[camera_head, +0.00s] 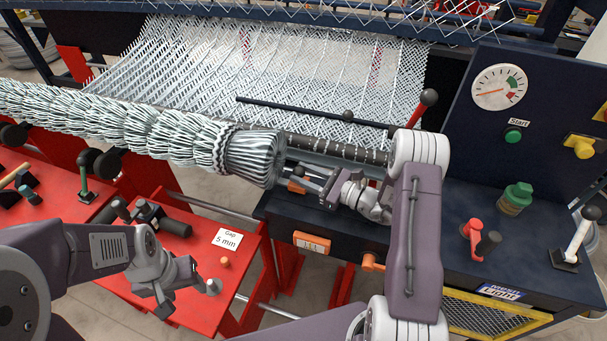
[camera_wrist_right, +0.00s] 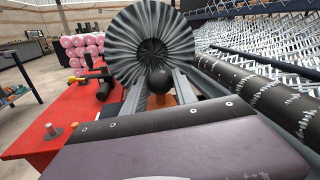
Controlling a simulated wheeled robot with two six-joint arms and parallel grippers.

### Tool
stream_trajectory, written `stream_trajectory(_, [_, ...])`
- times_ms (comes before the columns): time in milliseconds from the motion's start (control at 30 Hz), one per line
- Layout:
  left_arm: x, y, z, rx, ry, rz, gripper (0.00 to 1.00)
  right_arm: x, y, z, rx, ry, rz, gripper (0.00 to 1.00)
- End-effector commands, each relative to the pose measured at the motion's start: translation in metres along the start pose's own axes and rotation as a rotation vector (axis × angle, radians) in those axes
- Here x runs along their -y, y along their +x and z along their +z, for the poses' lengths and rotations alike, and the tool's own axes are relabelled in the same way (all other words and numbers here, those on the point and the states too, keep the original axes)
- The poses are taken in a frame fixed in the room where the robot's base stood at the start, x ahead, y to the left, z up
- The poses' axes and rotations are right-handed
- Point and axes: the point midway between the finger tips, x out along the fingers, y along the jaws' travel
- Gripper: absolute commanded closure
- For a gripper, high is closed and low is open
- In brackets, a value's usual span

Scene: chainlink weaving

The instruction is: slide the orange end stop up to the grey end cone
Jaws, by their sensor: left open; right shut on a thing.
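The wound mesh roll (camera_head: 252,158) lies at the left; its ribbed dark end face (camera_wrist_right: 178,38) fills the top of the wrist view. A small orange piece (camera_head: 297,186) shows beside my right fingertips; it may be the end stop, but is mostly hidden. I cannot make out a separate grey end cone. My right gripper (camera_head: 303,180) is just right of the roll's end. In the wrist view its fingers are shut around a dark round knob (camera_wrist_right: 160,81). My left gripper (camera_head: 188,297) is open and empty over the red table.
The red table (camera_head: 190,262) holds a "Gap 5 min" card (camera_head: 227,239) and a small orange peg (camera_head: 225,262). A dark roller (camera_head: 335,149) runs behind my right arm.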

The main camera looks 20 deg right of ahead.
Motion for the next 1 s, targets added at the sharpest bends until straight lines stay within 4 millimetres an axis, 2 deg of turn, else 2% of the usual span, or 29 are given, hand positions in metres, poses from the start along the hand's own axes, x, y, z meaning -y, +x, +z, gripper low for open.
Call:
stream_trajectory(367, [0.000,0.000,0.000,0.000,0.000,0.000,0.45,0.000,0.000,-0.001,-0.001,0.001,0.001,1.00])
stream_trajectory(633, [0.000,0.005,0.001,0.000,0.000,0.000,0.45,-0.008,0.035,0.000,0.000,-0.001,0.003,1.00])
stream_trajectory(967, [0.000,0.005,0.001,0.000,0.000,0.000,0.45,-0.008,0.040,0.002,0.000,0.000,0.002,1.00])
stream_trajectory(1000, [0.000,0.005,0.001,0.000,0.000,0.000,0.45,-0.008,0.040,0.002,0.001,-0.001,0.002,0.58])
